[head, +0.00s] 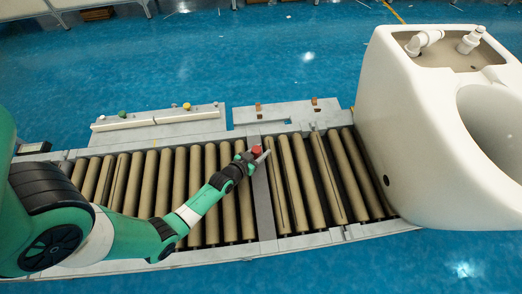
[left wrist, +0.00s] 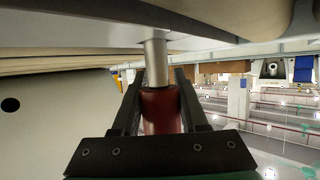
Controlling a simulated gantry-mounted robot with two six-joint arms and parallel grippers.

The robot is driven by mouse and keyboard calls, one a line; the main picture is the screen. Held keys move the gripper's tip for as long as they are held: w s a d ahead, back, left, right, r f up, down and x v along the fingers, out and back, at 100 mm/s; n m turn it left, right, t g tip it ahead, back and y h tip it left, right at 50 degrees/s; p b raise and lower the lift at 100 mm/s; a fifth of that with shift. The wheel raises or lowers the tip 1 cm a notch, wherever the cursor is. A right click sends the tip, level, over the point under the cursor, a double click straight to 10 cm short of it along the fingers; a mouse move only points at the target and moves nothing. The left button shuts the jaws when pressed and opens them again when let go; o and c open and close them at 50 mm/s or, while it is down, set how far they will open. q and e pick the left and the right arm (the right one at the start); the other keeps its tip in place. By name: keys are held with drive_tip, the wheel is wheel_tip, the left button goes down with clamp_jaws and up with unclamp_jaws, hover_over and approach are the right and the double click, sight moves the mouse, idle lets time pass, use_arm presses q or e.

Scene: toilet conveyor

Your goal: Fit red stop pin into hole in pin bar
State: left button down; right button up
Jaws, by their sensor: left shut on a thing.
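The red stop pin (head: 257,150) is held in my left gripper (head: 262,157) above the conveyor, near the far end of the dark grey pin bar (head: 263,205). In the left wrist view the pin's red body (left wrist: 160,108) sits between the two dark fingers of the left gripper (left wrist: 160,85), which are shut on it. Its bare metal shaft (left wrist: 155,55) points away from the gripper and meets a grey surface at the top of the picture. I cannot tell whether the shaft tip is in the hole, as the hole is hidden. My right gripper is not in view.
Conveyor rollers (head: 287,185) lie on both sides of the bar. A large white toilet (head: 420,130) stands on the conveyor at the right. Grey rail blocks (head: 285,112) line the far edge. Blue floor (head: 250,60) lies beyond.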

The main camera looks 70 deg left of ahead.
use_arm(q)
drive_tip(key=shift+r, duration=0.15)
drive_tip(key=shift+r+p, duration=0.65)
drive_tip(key=shift+p, duration=0.15)
drive_tip(key=shift+f, duration=0.2)
idle(0.8)
drive_tip(key=shift+f+b, duration=0.3)
drive_tip(key=shift+b, duration=0.2)
drive_tip(key=shift+f+b, duration=0.3)
drive_tip(key=shift+f, duration=0.05)
drive_tip(key=shift+c, duration=1.8)
unclamp_jaws()
